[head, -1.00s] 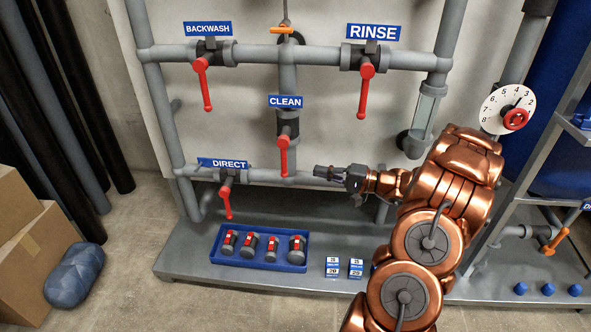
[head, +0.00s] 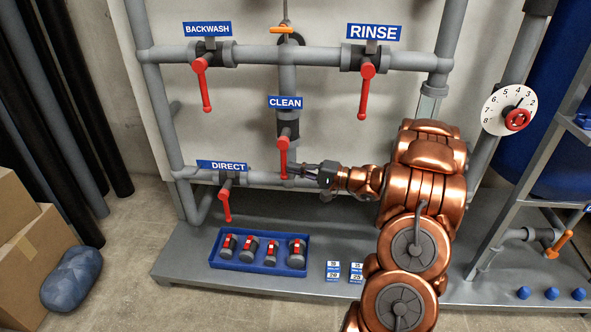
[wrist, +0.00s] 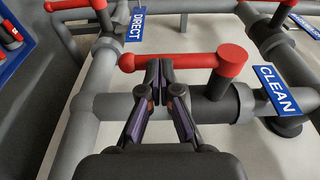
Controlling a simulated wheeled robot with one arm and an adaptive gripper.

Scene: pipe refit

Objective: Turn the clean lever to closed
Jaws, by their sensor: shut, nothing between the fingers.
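The clean lever (head: 284,157) is red and hangs straight down from its valve on the vertical pipe, under the blue CLEAN sign (head: 285,102). In the wrist view the lever (wrist: 180,62) lies across the picture, its hub at right and its rounded tip at left. My gripper (head: 296,169) is just right of the lever's lower end. In the wrist view my gripper (wrist: 158,78) has its fingertips together and empty, right at the lever's near side between middle and tip. I cannot tell whether they touch it.
The direct lever (head: 225,203) hangs lower left, backwash (head: 206,88) and rinse (head: 364,95) levers above. A horizontal pipe (head: 262,178) runs behind the clean lever's tip. A blue tray (head: 218,263) with several grey-and-red parts stands on the platform below.

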